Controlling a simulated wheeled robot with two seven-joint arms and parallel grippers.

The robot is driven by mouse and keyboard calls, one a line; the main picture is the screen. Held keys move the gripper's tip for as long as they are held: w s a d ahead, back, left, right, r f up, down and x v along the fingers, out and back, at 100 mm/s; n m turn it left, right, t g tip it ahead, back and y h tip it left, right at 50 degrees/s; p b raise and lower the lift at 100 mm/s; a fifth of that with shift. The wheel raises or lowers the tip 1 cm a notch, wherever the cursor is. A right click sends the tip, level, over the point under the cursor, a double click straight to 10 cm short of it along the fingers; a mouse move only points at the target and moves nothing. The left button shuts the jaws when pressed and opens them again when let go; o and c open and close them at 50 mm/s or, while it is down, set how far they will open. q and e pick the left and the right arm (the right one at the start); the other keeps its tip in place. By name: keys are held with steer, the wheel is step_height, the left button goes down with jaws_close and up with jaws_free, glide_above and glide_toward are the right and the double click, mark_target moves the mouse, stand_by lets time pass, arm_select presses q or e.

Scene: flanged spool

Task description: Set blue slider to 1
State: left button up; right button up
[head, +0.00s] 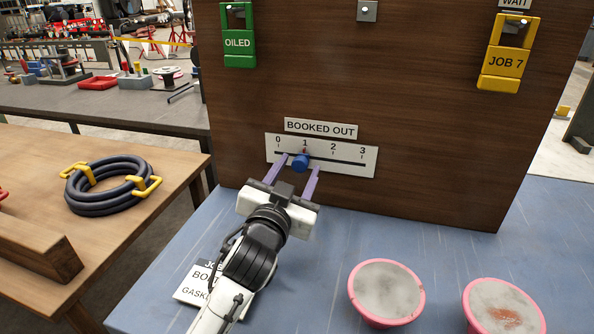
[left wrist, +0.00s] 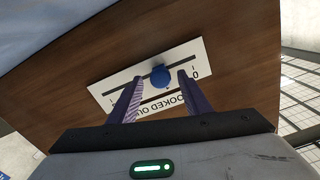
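The blue slider (head: 301,163) is a round knob on the slot of the white scale plate (head: 345,164), marked 0 to 3, under the sign BOOKED OUT. It stands at about the 1 mark, with a small red pointer just above it. My left gripper (head: 299,164) is open, with one purple finger on each side of the knob and a gap visible to both. In the left wrist view, the knob (left wrist: 160,77) shows between the spread fingers (left wrist: 159,82), and the plate appears upside down. My right gripper is not in view.
The upright wooden board (head: 420,120) carries a green OILED holder (head: 238,50) and a yellow JOB 7 holder (head: 503,65). Two pink-rimmed bowls (head: 386,290) (head: 503,308) stand on the blue bench at front right. A card (head: 195,284) lies partly under my left arm.

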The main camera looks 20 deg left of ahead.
arm_select(q)
steer(key=s+d, duration=0.1)
steer(key=s, duration=0.9)
steer(key=shift+s+d+b, duration=0.15)
steer(key=shift+b, duration=0.2)
